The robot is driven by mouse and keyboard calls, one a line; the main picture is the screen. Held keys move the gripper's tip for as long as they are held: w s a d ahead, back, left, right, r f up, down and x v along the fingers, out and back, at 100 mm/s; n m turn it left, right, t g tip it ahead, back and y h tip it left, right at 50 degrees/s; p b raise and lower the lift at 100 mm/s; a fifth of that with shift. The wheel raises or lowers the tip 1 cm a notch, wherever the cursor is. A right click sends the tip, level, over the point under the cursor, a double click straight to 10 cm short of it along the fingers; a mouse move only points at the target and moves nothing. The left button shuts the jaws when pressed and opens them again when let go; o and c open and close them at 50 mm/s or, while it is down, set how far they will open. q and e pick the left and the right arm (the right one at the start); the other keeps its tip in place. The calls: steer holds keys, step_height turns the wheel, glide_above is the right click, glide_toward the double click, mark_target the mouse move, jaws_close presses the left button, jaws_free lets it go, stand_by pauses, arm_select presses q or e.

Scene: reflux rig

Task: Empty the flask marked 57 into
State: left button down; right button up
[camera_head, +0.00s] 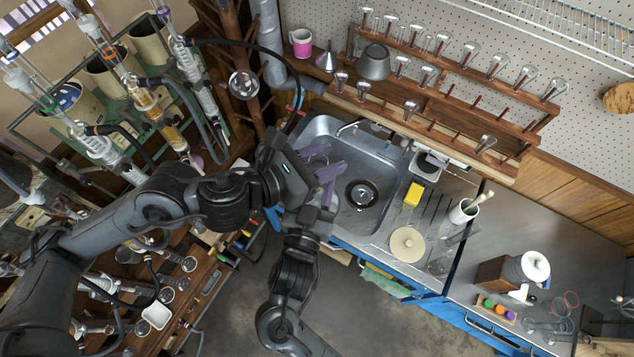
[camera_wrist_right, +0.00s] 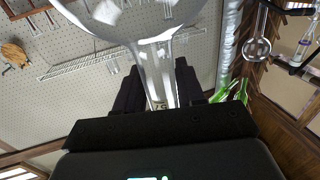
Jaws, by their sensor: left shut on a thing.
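A clear glass flask (camera_wrist_right: 157,68) fills the middle of the right wrist view, its round bulb at the top edge. Its neck runs down between the dark fingers of my right gripper (camera_wrist_right: 161,92), which is shut on it. A small tag (camera_wrist_right: 158,104) on the neck shows inverted figures that look like 57. In the head view I cannot make out this flask. My left gripper (camera_head: 302,192) is over the left side of the sink, close to the end of my right arm. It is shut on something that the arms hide.
The steel sink (camera_head: 385,165) holds purple pieces (camera_head: 328,172) beside my left gripper. A yellow sponge (camera_head: 413,194), a round pale lid (camera_head: 407,244) and a white cup (camera_head: 463,211) stand right of it. A wooden rack (camera_head: 470,95) of glassware is behind. Glass condensers (camera_head: 150,105) crowd the left.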

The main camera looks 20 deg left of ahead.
arm_select(q)
steer(key=shift+d+r, duration=0.1)
arm_select(e)
steer(key=shift+s+a, duration=0.1)
steer(key=shift+a, duration=0.1)
steer(key=c, duration=0.5)
arm_select(q)
steer(key=c, duration=0.6)
jaws_free()
arm_select(e)
steer(key=shift+r, duration=0.1)
jaws_close()
